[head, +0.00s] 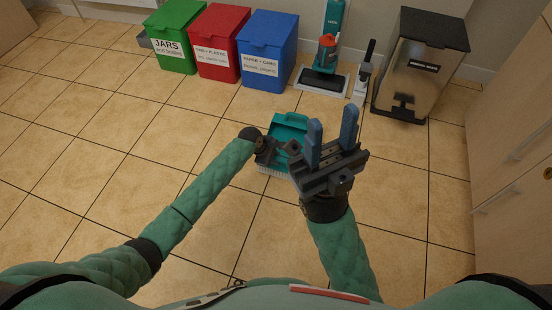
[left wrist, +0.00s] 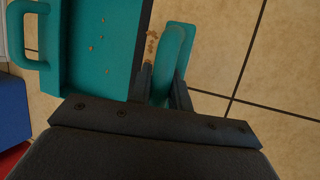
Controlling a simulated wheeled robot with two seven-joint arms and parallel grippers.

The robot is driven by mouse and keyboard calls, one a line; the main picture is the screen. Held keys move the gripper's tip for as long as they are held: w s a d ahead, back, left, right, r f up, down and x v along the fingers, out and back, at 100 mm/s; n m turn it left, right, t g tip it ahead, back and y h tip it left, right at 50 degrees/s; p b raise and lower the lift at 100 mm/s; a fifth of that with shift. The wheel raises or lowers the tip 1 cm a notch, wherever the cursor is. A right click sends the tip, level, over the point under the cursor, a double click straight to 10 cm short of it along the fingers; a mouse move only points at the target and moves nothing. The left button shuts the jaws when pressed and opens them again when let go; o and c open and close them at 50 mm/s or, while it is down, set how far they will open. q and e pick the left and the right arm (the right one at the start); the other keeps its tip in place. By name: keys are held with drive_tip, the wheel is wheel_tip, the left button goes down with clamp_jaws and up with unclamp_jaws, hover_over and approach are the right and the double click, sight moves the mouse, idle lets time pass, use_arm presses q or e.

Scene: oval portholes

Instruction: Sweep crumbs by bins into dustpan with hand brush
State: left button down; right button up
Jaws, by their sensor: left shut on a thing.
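A teal dustpan (head: 288,122) lies on the tiled floor in front of the bins. In the left wrist view the dustpan (left wrist: 100,75) has a loop handle at its far left, and several small crumbs (left wrist: 101,38) lie inside it. More crumbs (left wrist: 152,46) lie in a cluster beside its edge, close to the brush. My left gripper (head: 277,152) is shut on the teal hand brush (left wrist: 172,60). White bristles of the brush (head: 271,171) show below the gripper; the rest is mostly hidden. My right gripper (head: 332,130) is open and empty, its blue fingers apart, partly covering the dustpan's right side.
Green (head: 175,38), red (head: 219,45) and blue (head: 267,52) bins stand along the back. Cabinets (head: 510,150) line the right side. Floor at the left is clear.

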use_arm(q)
drive_tip(key=shift+f, duration=0.45)
idle(0.4)
drive_tip(key=shift+w, duration=0.1)
drive_tip(key=shift+w+d+r, duration=0.1)
drive_tip(key=shift+w+d, duration=0.1)
drive_tip(key=shift+w, duration=0.35)
drive_tip(key=shift+w+d+r, duration=0.1)
drive_tip(key=shift+w+d, duration=0.05)
drive_tip(key=shift+w, duration=0.4)
drive_tip(key=shift+p, duration=0.3)
drive_tip(key=shift+w+d+f+p, duration=0.2)
drive_tip(key=shift+w+p, duration=0.15)
drive_tip(key=shift+p, duration=0.15)
drive_tip(key=shift+w+r, duration=0.1)
drive_tip(key=shift+w+d+p, duration=0.1)
drive_tip(key=shift+w+p, duration=0.15)
drive_tip(key=shift+p, duration=0.15)
